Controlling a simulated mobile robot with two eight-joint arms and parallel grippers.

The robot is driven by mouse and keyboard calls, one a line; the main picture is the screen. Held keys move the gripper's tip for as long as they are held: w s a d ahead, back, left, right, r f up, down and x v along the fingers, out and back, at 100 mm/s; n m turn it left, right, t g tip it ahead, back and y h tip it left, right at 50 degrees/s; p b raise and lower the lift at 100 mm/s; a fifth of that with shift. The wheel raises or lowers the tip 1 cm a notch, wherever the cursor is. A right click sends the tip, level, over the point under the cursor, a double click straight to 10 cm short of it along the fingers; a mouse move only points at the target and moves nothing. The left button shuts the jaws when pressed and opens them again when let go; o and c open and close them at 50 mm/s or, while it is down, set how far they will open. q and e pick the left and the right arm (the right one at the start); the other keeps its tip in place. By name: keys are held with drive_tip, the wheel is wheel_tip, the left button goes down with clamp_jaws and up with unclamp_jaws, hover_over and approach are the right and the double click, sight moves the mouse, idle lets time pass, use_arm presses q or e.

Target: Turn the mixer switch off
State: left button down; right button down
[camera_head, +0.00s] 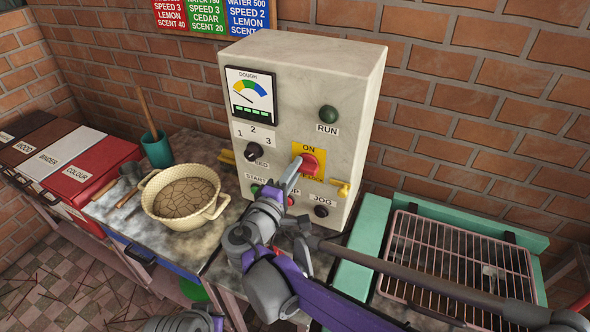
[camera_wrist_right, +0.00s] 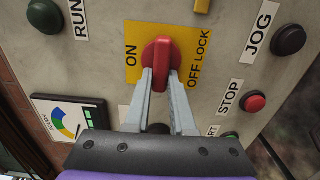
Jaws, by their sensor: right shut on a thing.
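The mixer switch is a red rotary handle (camera_head: 311,164) on a yellow plate (camera_head: 306,148) on the front of the pale control box (camera_head: 300,90). In the right wrist view the red handle (camera_wrist_right: 161,57) stands lengthwise up the picture, with ON to its left and OFF LOCK to its right. My right gripper (camera_head: 294,172) reaches it from the lower left. Its two grey fingers (camera_wrist_right: 161,78) are closed on both sides of the handle's near end. In the head view the arm partly hides the OFF LOCK label. My left gripper does not show.
Stop (camera_wrist_right: 254,103) and jog (camera_wrist_right: 289,41) buttons sit close to the switch. A yellow latch (camera_head: 341,188) sticks out at the box's right. A cream basin (camera_head: 160,206) stands to the left, and a wire rack (camera_head: 460,255) lies to the right.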

idle(0.3)
drive_tip(key=c, duration=0.8)
unclamp_jaws()
drive_tip(key=shift+o, duration=0.2)
drive_tip(key=b+v, duration=0.1)
drive_tip(key=v, duration=0.9)
drive_tip(key=shift+s+a, duration=0.15)
drive_tip(key=shift+s, duration=0.25)
drive_tip(key=s+d+f+m+g+y, duration=0.1)
drive_tip(key=s+d+f+m+g, duration=0.2)
drive_tip(key=d+f, duration=0.5)
drive_tip(key=s+d+f+m+g, duration=0.2)
drive_tip(key=d+f+g, duration=0.25)
drive_tip(key=d, duration=0.75)
drive_tip(key=s+d+f+m+g+y, duration=0.1)
drive_tip(key=s+f+m+g+y, duration=0.1)
drive_tip(key=s, duration=0.4)
drive_tip(key=s+d+f+m+g+y, duration=0.1)
drive_tip(key=s+d+f+m+y, duration=0.1)
drive_tip(key=s+f+m+y, duration=0.2)
drive_tip(key=s+f+m, duration=0.1)
drive_tip(key=s+m, duration=0.1)
drive_tip(key=shift+d+f+m+g, duration=0.2)
drive_tip(key=shift+f+m+g, duration=0.1)
drive_tip(key=shift+f+g, duration=0.05)
